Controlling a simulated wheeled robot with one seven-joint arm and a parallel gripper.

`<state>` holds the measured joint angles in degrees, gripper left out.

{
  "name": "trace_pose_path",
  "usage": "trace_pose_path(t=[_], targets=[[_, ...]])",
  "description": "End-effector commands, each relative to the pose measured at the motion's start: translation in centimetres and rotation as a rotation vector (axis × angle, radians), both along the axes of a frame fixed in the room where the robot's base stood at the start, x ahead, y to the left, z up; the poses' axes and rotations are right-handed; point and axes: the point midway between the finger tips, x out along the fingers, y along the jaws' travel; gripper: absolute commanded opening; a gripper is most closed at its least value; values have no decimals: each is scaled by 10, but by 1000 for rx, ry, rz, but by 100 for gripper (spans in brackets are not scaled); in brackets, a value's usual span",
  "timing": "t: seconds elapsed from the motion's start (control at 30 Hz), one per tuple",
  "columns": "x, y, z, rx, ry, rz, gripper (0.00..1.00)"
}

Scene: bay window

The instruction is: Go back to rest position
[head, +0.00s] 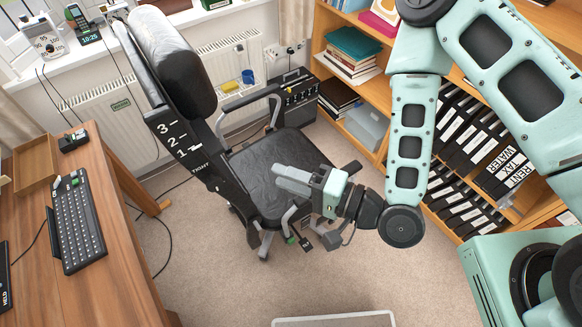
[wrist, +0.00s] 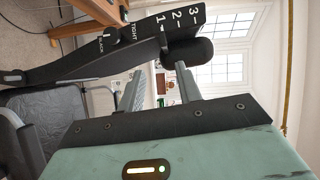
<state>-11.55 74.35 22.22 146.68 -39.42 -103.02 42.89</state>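My gripper (head: 279,177) is stretched out low over the seat of the black office chair (head: 275,165), its fingers pointing left in the head view. In the wrist view the two grey fingers of my gripper (wrist: 160,75) stand apart, with only the room showing between them. The gripper is open and empty. The chair's tall back with printed marks (wrist: 180,28) crosses the upper part of the wrist view. Whether the fingers touch the chair cannot be told.
A wooden desk (head: 115,210) with a keyboard (head: 78,222) stands at left. A bookshelf (head: 365,85) with binders lines the right side. A radiator (head: 115,125) and a dark case (head: 295,95) are behind the chair. The carpet (head: 225,285) in front is mostly clear.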

Motion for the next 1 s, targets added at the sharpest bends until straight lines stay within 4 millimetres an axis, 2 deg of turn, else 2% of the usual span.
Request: trace_pose_path(t=[0.73,0.87,1.0], targets=[[-2,-2,-1,-14,-9,8,35],[2,6,-12,-123,-65,70,35],[9,13,-33,-365,-170,187,35]])
